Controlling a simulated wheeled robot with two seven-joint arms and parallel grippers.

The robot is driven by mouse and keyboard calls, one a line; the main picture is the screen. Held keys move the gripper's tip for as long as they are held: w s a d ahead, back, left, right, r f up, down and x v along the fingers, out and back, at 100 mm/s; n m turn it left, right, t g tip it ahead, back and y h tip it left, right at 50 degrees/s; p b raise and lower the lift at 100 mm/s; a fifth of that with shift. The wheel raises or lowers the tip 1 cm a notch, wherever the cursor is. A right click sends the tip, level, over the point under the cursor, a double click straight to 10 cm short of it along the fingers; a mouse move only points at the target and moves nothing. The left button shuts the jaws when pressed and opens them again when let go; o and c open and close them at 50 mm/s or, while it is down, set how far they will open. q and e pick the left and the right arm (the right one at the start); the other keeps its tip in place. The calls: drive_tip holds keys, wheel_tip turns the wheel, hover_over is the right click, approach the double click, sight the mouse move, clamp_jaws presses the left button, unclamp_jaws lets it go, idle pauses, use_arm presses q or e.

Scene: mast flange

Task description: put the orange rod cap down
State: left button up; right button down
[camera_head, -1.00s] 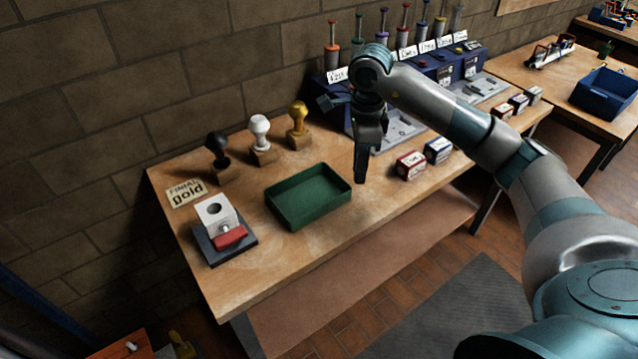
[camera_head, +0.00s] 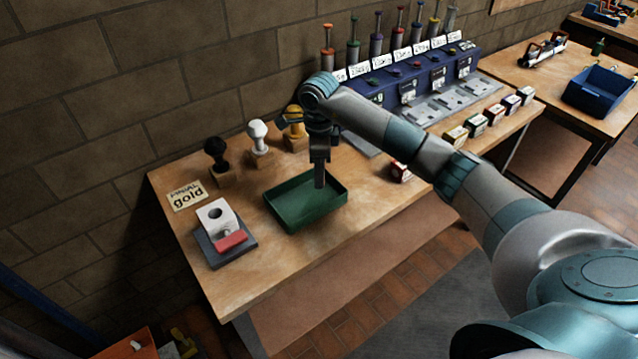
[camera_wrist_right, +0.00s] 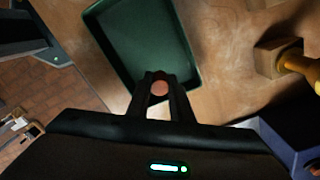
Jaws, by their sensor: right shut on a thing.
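The orange rod cap (camera_wrist_right: 159,88) shows in the right wrist view as a small round orange face between the fingertips. My right gripper (camera_head: 319,184) is shut on it; the fingers also show in the right wrist view (camera_wrist_right: 160,79). In the head view the fingers point down over the right part of the green tray (camera_head: 293,208), and the cap itself cannot be made out. The tray appears empty. I cannot tell how far the fingertips are above its floor. My left gripper is not in view.
Black (camera_head: 216,149), white (camera_head: 258,132) and gold (camera_head: 295,122) knobbed stamps stand behind the tray. A clamp block (camera_head: 216,216) with a red part stands left, beside a "gold" card (camera_head: 187,195). The front table strip is clear.

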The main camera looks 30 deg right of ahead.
sight(319, 195)
drive_tip(key=shift+f+p, duration=0.45)
drive_tip(key=shift+f, duration=0.15)
wheel_tip(319, 195, down, 2)
drive_tip(key=shift+p, duration=0.5)
drive_tip(key=shift+f, duration=0.4)
drive_tip(key=shift+f, duration=0.1)
drive_tip(key=shift+f, duration=0.1)
drive_tip(key=c, duration=1.6)
unclamp_jaws()
